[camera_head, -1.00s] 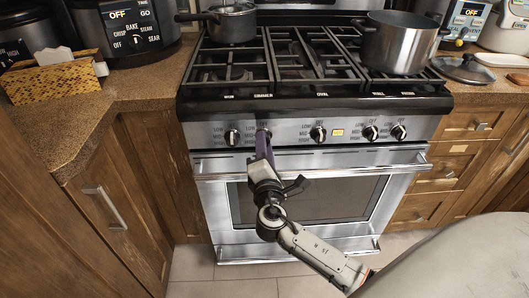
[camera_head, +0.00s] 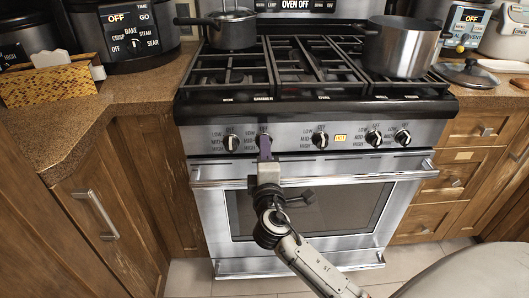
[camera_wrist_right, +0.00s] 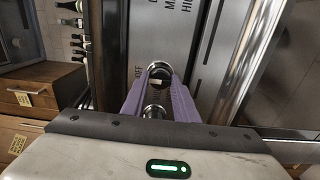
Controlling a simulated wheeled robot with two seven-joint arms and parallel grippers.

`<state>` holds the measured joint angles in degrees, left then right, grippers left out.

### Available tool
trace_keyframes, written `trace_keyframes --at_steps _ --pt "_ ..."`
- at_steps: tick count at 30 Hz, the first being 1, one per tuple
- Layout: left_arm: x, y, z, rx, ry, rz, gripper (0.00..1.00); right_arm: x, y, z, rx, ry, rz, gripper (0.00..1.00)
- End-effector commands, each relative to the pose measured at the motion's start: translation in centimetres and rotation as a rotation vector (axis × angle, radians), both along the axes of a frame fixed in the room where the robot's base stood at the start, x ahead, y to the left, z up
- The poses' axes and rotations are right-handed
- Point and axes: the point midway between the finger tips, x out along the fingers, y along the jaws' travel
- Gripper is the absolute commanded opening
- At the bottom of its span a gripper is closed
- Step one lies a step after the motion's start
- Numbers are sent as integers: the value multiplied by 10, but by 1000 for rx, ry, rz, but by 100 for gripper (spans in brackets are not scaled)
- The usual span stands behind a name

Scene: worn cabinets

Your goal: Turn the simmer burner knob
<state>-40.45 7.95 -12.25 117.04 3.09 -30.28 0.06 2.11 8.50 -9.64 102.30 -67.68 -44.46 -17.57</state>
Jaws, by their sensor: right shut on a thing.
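The simmer burner knob (camera_wrist_right: 160,74) is a round metal and dark knob on the steel stove front, below the "simmer" label. It is the second knob from the left. My left gripper is not in view.
Other knobs sit along the panel, one left (camera_head: 231,142) and several right. The oven handle bar (camera_head: 330,176) runs just below them. A lidded pot (camera_head: 235,30) and a tall pot (camera_head: 397,48) stand on the grates. Wooden cabinets flank the stove.

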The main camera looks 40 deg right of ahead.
Motion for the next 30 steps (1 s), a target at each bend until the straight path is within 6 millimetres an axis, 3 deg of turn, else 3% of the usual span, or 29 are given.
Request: trace_keyframes --at_steps 6,7,10,21,30 --pt "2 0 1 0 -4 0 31 0 1 -1 5 0 1 4" --pt "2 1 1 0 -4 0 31 0 1 -1 5 0 0 28" --pt "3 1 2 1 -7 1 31 0 1 -1 4 1 1 45" --pt "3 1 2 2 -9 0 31 -4 3 -1 1 2 1 45" --pt "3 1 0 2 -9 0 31 -49 30 -2 4 3 1 45"
